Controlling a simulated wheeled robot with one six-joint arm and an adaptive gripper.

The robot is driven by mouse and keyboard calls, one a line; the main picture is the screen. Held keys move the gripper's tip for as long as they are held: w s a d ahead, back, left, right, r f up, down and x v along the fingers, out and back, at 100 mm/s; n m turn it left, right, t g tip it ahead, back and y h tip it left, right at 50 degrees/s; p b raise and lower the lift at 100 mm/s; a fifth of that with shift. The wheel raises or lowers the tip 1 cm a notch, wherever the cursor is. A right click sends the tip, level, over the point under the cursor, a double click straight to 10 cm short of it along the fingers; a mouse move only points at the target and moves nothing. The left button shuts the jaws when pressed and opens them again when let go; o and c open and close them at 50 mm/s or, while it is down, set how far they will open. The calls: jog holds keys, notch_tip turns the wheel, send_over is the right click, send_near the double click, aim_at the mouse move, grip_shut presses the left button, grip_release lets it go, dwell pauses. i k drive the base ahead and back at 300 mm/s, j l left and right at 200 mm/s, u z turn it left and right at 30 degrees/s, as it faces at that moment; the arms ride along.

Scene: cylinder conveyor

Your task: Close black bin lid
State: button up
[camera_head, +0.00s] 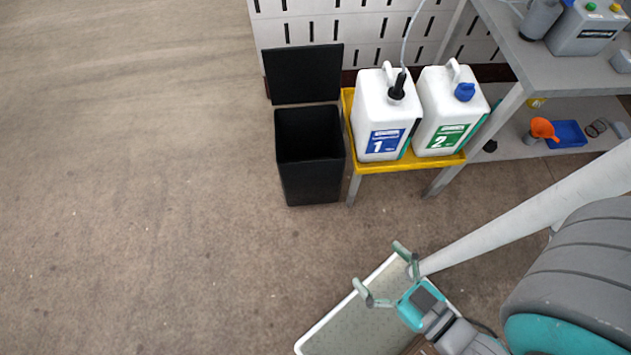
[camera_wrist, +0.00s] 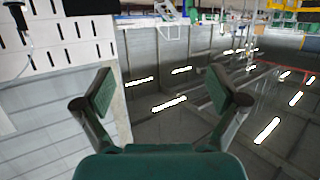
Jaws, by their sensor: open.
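The black bin (camera_head: 310,170) stands on the floor left of the yellow-topped stand in the head view. Its black lid (camera_head: 303,74) is open, raised upright at the back of the bin, and the inside looks dark. My gripper (camera_head: 383,270) is open and empty, in front of the bin and lower right of it, well apart from it. In the wrist view my gripper (camera_wrist: 160,95) shows two spread green fingers with nothing between them. A black piece at the top of the wrist view may be the lid; I cannot tell.
A yellow tray stand (camera_head: 410,165) with white jugs 1 (camera_head: 382,120) and 2 (camera_head: 446,112) stands close right of the bin. A grey shelf (camera_head: 540,65) with bottles is at the right. A slotted white panel (camera_head: 350,27) is behind. The floor (camera_head: 130,200) at left is clear.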

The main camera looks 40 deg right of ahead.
aim_at(313, 73)
jog(key=i+j+u, duration=0.5)
jog(key=i+u, duration=0.2)
jog(key=i+j+u, duration=0.1)
jog(key=i+u, duration=0.25)
jog(key=i+j+u, duration=0.15)
jog(key=i, duration=0.8)
jog(key=i+l+z, duration=0.1)
jog(key=i+z, duration=1.1)
jog(key=i+j+z, duration=0.2)
jog(key=z, duration=0.15)
jog(key=i+z, duration=0.2)
jog(key=z, duration=0.2)
jog(key=i+j+z, duration=0.15)
jog(key=z, duration=0.25)
jog(key=i+j+z, duration=0.2)
jog(key=z, duration=0.2)
jog(key=i+j+z, duration=0.15)
jog(key=z, duration=0.3)
jog(key=i+j+z, duration=0.1)
jog(key=j+z, duration=0.3)
jog(key=i+j+z, duration=0.2)
jog(key=z, duration=0.2)
jog(key=i+j+z, duration=0.1)
jog(key=j+z, duration=0.3)
jog(key=i+j+z, duration=0.1)
jog(key=j+z, duration=0.7)
jog(key=j, duration=0.25)
jog(key=k+j+z, duration=0.15)
